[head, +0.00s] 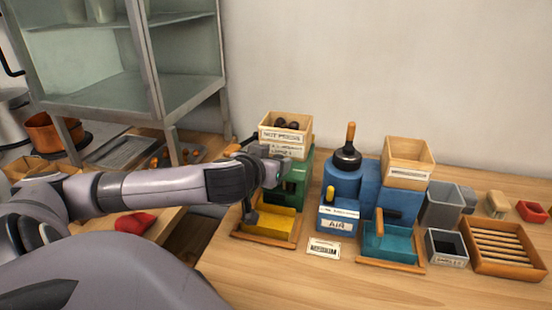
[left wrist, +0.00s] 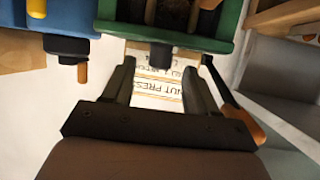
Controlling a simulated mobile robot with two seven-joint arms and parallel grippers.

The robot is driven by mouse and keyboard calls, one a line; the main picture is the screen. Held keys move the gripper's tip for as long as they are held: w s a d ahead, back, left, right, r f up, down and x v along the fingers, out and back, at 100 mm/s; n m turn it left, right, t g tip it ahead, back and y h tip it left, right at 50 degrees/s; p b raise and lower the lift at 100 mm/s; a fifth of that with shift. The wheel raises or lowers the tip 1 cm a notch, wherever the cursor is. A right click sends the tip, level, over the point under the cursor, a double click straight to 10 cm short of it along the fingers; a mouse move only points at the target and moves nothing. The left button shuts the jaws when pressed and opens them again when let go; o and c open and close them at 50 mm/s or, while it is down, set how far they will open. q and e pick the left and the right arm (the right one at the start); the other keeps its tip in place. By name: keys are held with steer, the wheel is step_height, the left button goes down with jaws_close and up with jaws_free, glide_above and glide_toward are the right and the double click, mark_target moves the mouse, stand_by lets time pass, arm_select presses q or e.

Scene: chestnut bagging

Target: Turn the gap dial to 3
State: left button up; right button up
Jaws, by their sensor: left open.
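The green nut press (head: 301,172) stands at the left of the bench, with a wooden hopper (head: 288,119) of dark chestnuts on top. In the left wrist view its green body (left wrist: 225,18) is at the top, with upside-down lettering on a white label plate (left wrist: 158,88). A short dark knob (left wrist: 161,56) juts out between the fingertips; it may be the gap dial. No number on it is readable. My left gripper (left wrist: 168,64) is open around the knob's line, and I cannot tell if it touches. In the head view the gripper (head: 277,163) hides the dial area.
A lever with a wooden handle (left wrist: 245,124) is close beside the right finger. A yellow tray (head: 270,221) lies below the press. The blue machine (head: 342,182) and the teal tray (head: 390,241) stand to the right. Bare bench (head: 300,285) lies in front.

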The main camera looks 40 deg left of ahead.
arm_select(q)
steer(key=shift+x, duration=1.35)
steer(key=c, duration=1)
steer(key=shift+c, duration=0.2)
